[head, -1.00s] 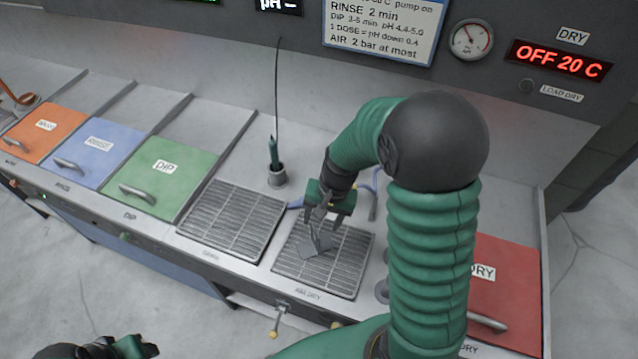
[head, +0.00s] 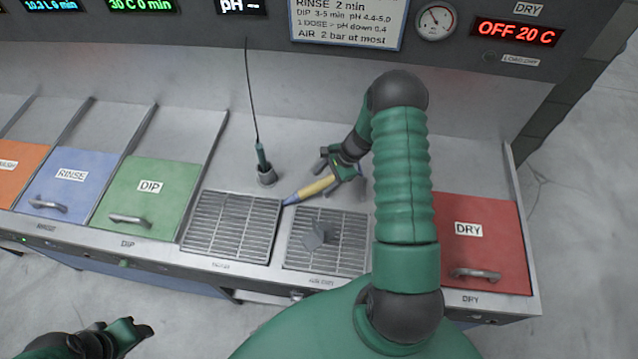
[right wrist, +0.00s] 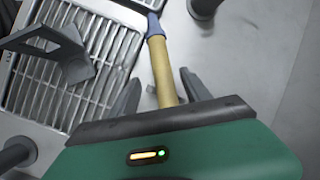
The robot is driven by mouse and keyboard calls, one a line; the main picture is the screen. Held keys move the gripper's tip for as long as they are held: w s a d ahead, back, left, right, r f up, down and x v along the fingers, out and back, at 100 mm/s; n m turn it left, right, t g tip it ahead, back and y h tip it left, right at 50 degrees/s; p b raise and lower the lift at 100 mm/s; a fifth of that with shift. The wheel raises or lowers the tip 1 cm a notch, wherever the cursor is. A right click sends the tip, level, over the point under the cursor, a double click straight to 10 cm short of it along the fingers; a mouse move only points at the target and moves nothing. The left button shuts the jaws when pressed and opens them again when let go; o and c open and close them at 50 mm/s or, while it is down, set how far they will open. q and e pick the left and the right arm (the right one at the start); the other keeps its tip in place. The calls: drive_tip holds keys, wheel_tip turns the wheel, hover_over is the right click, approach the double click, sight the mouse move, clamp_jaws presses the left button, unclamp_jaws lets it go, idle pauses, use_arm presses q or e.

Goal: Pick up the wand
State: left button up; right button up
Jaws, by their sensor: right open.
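The wand (head: 312,188), with a yellow handle and a blue-grey tapered tip, lies on the grey counter behind the right grate, its tip pointing left. My right gripper (head: 330,172) is over its handle end. In the right wrist view, the wand's yellow handle (right wrist: 161,70) runs between the two spread fingers of my right gripper (right wrist: 160,84), with gaps at both sides. The handle's near end is hidden behind the gripper body. My left gripper (head: 132,332) is at the bottom left, away from the counter; its jaw opening is unclear.
A grey bent metal part (head: 318,236) lies on the right grate (head: 345,255); another grate (head: 228,228) is left of it. A dark green probe with a cable stands in a holder (head: 266,176) left of the wand. Green DIP (head: 150,200) and red DRY (head: 490,255) lids flank the grates.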

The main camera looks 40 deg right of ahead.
sight(313, 188)
drive_tip(key=w+a+f+p, duration=0.2)
drive_tip(key=a+f, duration=0.1)
drive_tip(key=shift+w+a+f, duration=0.15)
drive_tip(key=shift+f, duration=0.65)
drive_tip(key=shift+w+d+f, duration=0.1)
drive_tip(key=shift+d, duration=0.1)
drive_tip(key=shift+c, duration=0.5)
drive_tip(key=shift+d+f, duration=0.1)
drive_tip(key=shift+d, duration=0.1)
drive_tip(key=c, duration=0.5)
drive_tip(key=shift+a, duration=0.15)
drive_tip(key=c, duration=0.5)
use_arm(q)
drive_tip(key=shift+w+a+r, duration=0.1)
drive_tip(key=shift+a+r, duration=0.15)
drive_tip(key=shift+r, duration=0.35)
drive_tip(key=shift+w+a+r, duration=0.1)
drive_tip(key=shift+a+r, duration=0.1)
drive_tip(key=shift+r, duration=0.4)
use_arm(e)
drive_tip(key=shift+a, duration=0.15)
clamp_jaws()
